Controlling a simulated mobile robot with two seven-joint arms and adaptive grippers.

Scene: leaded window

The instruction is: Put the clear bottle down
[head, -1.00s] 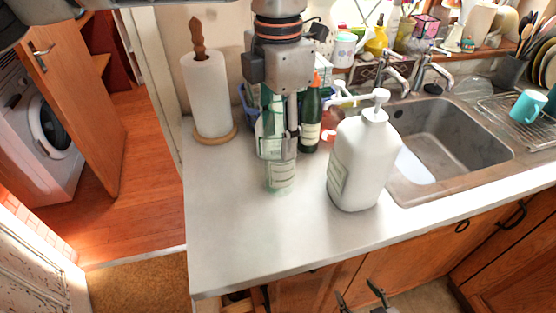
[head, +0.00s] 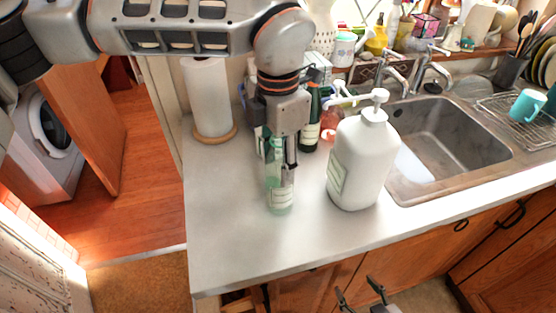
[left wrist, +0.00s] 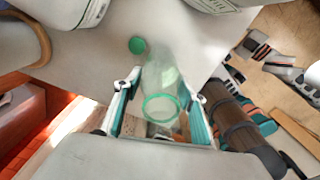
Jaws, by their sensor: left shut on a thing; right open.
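The clear bottle (head: 280,197), greenish with a pale label, is upright over the front left part of the counter. My left gripper (head: 281,165) is shut around its upper part. In the left wrist view the clear bottle (left wrist: 163,95) sits between the two fingers of the left gripper (left wrist: 160,103), its round green rim towards the camera. I cannot tell whether its base touches the counter (head: 230,245). My right gripper (head: 361,297) is at the bottom edge of the head view, open and empty, in front of the cupboards.
A large white pump bottle (head: 362,165) stands close to the right of the clear bottle. A dark green bottle (head: 309,130) and a paper towel roll (head: 207,100) stand behind. The sink (head: 450,135) is at right. The counter's front left is free.

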